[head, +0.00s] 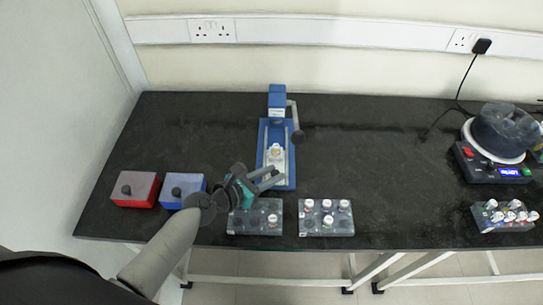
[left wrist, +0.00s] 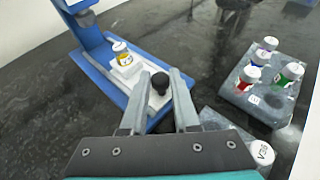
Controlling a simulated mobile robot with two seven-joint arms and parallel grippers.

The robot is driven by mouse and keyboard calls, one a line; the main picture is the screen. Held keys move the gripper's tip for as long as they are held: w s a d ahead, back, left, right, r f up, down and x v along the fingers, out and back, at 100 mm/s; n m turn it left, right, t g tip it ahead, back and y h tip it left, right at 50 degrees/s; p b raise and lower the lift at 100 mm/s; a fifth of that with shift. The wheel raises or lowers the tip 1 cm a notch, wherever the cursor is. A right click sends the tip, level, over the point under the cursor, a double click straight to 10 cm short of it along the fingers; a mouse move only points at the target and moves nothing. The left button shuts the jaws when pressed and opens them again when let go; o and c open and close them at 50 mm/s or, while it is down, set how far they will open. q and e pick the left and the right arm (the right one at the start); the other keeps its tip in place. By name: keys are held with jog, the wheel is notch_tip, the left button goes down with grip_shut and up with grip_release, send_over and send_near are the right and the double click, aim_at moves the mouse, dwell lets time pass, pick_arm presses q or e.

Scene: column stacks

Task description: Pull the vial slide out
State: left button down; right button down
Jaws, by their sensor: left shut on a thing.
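The vial slide (head: 273,165) is a pale block in the blue base of a press (head: 264,140). A white-capped vial (head: 276,150) with a yellow label stands upright on it. The slide also shows in the left wrist view (left wrist: 127,69), with the vial (left wrist: 122,54) and a black knob (left wrist: 159,83) at its near end. My left gripper (head: 279,178) reaches in from the lower left. In the left wrist view its fingers (left wrist: 167,82) are on either side of the knob, shut on it. My right gripper is not in view.
Two vial racks (head: 300,228) (head: 236,227) stand at the table's front edge, close to my left gripper. A red box (head: 135,190) and a blue box (head: 170,194) stand left. A round device (head: 490,170) and another rack (head: 490,226) stand right. The middle right is clear.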

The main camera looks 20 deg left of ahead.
pick_arm(q)
jog(key=shift+s+d+f, duration=0.1)
jog(key=shift+s+d, duration=0.05)
jog(key=shift+s, duration=0.05)
jog(key=c, duration=0.8)
grip_release()
jog(key=shift+s, duration=0.15)
jog(key=shift+o, duration=0.7)
jog(key=shift+s+a+r, duration=0.25)
jog(key=shift+a, duration=0.05)
jog(key=v, duration=1.4)
jog(key=shift+s+p, duration=0.15)
jog(key=shift+p, duration=0.2)
